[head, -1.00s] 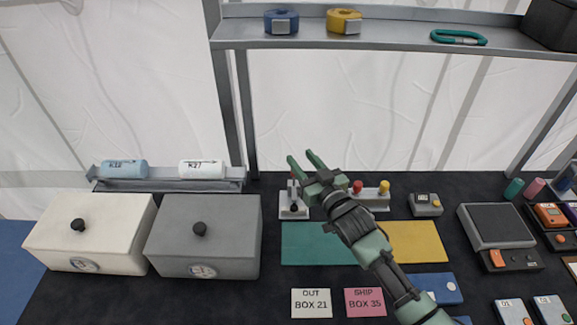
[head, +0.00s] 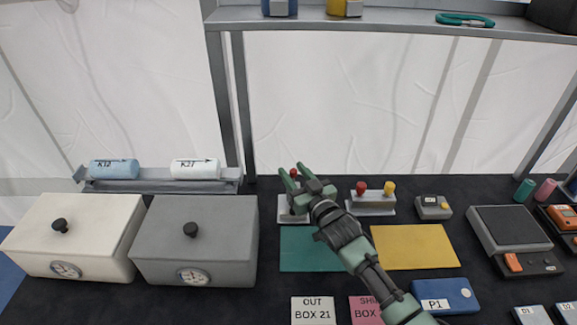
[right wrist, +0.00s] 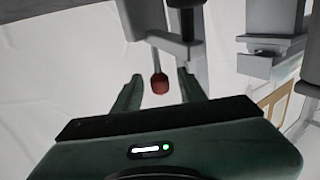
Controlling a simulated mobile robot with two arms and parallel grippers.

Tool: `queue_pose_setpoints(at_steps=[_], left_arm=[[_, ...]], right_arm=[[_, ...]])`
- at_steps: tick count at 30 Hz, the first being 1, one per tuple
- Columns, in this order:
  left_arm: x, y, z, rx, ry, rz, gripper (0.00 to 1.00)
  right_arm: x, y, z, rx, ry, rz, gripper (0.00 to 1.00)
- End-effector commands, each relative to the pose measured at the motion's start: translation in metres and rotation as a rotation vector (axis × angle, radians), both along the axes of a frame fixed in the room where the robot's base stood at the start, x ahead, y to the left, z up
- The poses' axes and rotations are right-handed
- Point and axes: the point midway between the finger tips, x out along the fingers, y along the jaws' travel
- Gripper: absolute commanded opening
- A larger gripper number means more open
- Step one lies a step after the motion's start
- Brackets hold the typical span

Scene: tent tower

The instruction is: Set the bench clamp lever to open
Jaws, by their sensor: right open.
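A small pale fixture (head: 284,214) stands on the bench behind the green mat, partly hidden by my right gripper. It looks like the bench clamp, and a red-knobbed lever (head: 294,173) rises from it. My right gripper (head: 291,170) is open at this lever, its fingers pointing away from me. In the right wrist view, the red knob (right wrist: 160,84) on its grey stem shows between the two spread fingers (right wrist: 160,95), with gaps on both sides. I cannot tell how deep between them it sits. My left gripper is not in view.
A pale block with red and yellow knobs (head: 371,205) stands close on the right. A small grey device (head: 433,208) is beyond it. Green (head: 305,255) and yellow (head: 415,250) mats lie in front. A grey lidded box (head: 195,240) stands left. A shelf (head: 390,22) spans above.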

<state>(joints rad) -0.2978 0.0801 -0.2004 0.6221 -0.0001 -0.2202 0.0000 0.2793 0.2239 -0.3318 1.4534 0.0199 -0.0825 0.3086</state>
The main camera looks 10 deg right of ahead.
Motion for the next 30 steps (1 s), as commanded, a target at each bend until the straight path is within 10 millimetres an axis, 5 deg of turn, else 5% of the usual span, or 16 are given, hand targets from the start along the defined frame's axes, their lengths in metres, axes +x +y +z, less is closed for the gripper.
queue_pose_setpoints(at_steps=[6,17,22,30], left_arm=[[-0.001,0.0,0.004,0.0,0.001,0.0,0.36],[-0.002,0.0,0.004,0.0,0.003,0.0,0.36],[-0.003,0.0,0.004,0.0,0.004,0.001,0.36],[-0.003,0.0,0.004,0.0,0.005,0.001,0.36]], right_arm=[[0.026,0.007,0.001,0.0,0.0,0.0,0.41],[0.032,0.009,0.0,-0.001,0.001,0.0,0.41],[0.032,0.009,0.0,-0.001,0.001,0.0,0.0],[0.032,0.009,0.0,-0.001,0.001,0.0,0.0]])
